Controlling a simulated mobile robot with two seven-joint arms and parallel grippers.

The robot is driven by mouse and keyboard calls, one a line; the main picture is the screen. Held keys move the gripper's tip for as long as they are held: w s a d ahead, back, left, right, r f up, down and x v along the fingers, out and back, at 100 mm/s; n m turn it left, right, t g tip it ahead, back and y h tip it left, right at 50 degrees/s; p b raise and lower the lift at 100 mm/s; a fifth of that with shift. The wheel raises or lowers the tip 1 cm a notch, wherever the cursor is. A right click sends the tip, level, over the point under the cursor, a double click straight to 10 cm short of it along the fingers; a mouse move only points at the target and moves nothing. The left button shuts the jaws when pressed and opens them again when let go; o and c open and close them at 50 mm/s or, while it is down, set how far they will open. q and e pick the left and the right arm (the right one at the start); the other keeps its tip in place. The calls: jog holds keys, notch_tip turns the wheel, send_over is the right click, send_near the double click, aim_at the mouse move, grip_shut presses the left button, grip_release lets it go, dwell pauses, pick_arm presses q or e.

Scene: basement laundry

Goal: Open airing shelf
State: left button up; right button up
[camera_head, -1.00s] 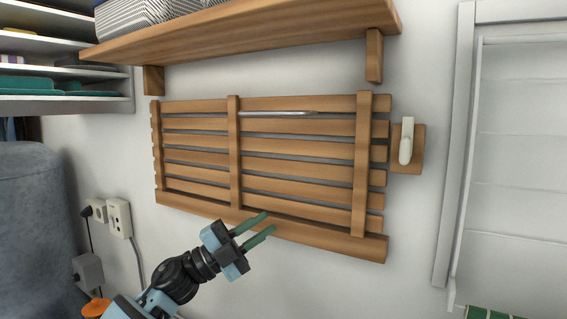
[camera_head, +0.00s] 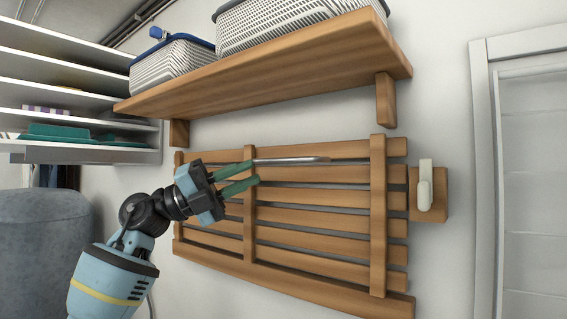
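The airing shelf (camera_head: 320,218) is a slatted wooden panel that stands flat and upright against the wall below a fixed wooden shelf. A thin metal bar (camera_head: 290,160) lies along its upper slats. A white catch (camera_head: 425,186) on a wooden block is at the panel's right, its lever upright. My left gripper (camera_head: 252,176) is in front of the panel's upper left part, near the bar's left end. Its two green fingers are apart with nothing seen between them; whether they touch the panel I cannot tell. My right gripper is not in view.
The fixed wooden shelf (camera_head: 270,68) above carries two baskets (camera_head: 172,62) and has brackets at both ends. White shelving (camera_head: 70,100) with green items is at the left, above a grey rounded object (camera_head: 45,240). A white frame (camera_head: 485,180) stands at the right.

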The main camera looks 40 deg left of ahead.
aim_at(276, 162)
pick_arm(q)
jog(key=p+x, duration=0.1)
jog(key=x, duration=0.5)
jog(key=shift+w+d+r+p, duration=0.15)
jog(key=shift+d+r+p, duration=0.1)
jog(key=shift+p, duration=0.05)
jog(key=shift+w+d+r, duration=0.1)
jog(key=shift+w+d, duration=0.25)
jog(key=shift+d, duration=0.05)
grip_shut()
